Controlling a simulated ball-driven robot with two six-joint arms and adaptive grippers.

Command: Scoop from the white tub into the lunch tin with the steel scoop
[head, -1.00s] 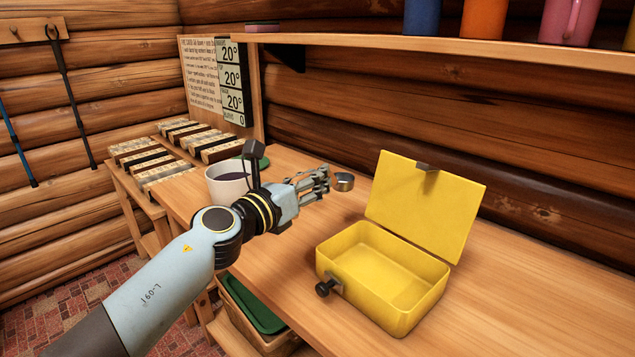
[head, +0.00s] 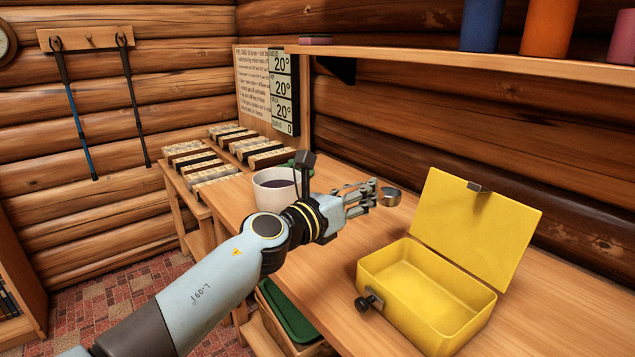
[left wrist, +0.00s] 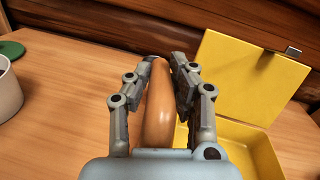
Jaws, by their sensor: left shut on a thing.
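My left gripper (head: 362,194) is shut on the steel scoop (head: 390,197), above the counter between the white tub and the lunch tin. The scoop's brown handle (left wrist: 157,115) lies between the fingers in the left wrist view. I cannot tell whether its small steel bowl holds anything. The white tub (head: 272,199) stands left of the gripper, with dark contents; its edge shows in the left wrist view (left wrist: 8,95). The yellow lunch tin (head: 400,315) stands right of the gripper, lid (head: 475,228) up. Its visible inside looks empty. My right gripper is out of view.
The wooden counter (head: 330,255) is clear between tub and tin. A shelf (head: 450,58) with colored cups runs above at the back. Rows of blocks (head: 225,155) lie beyond the tub. A green-lidded crate (head: 285,315) sits below the counter's front edge.

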